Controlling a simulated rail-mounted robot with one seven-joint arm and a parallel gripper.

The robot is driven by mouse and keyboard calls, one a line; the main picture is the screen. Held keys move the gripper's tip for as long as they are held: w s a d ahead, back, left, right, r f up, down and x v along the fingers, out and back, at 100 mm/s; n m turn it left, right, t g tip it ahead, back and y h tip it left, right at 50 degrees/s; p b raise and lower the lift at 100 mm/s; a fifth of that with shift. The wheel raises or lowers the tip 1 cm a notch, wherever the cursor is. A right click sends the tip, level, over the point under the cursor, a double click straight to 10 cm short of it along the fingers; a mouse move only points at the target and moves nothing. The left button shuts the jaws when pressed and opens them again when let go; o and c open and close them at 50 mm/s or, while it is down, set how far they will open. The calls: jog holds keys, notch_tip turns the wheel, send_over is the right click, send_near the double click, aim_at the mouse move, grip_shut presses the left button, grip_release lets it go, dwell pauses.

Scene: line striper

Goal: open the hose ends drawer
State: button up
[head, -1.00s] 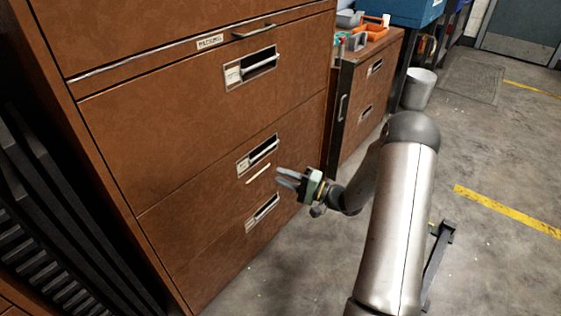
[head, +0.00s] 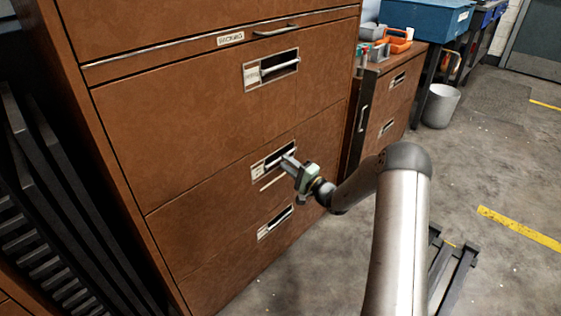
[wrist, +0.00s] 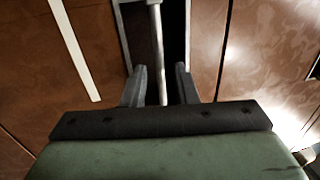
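The brown cabinet (head: 200,130) has several drawers with recessed bar handles, all closed flush. The labels are too small to read, so I cannot tell by name which is the hose ends drawer. My gripper (head: 287,160) is at the handle recess of the middle drawer (head: 215,178), partly hiding its bar. In the wrist view, my gripper (wrist: 161,82) is open, with one finger on each side of the metal bar handle (wrist: 155,35).
A lower drawer handle (head: 275,222) is below and an upper one (head: 271,69) above. A smaller cabinet (head: 395,95) with trays on top stands to the right. Black racking (head: 50,210) is at the left. The concrete floor (head: 490,170) at the right is mostly clear.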

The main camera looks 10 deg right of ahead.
aim_at(280, 158)
jog(key=shift+x, duration=1.8)
grip_shut()
jog(key=shift+s, duration=0.1)
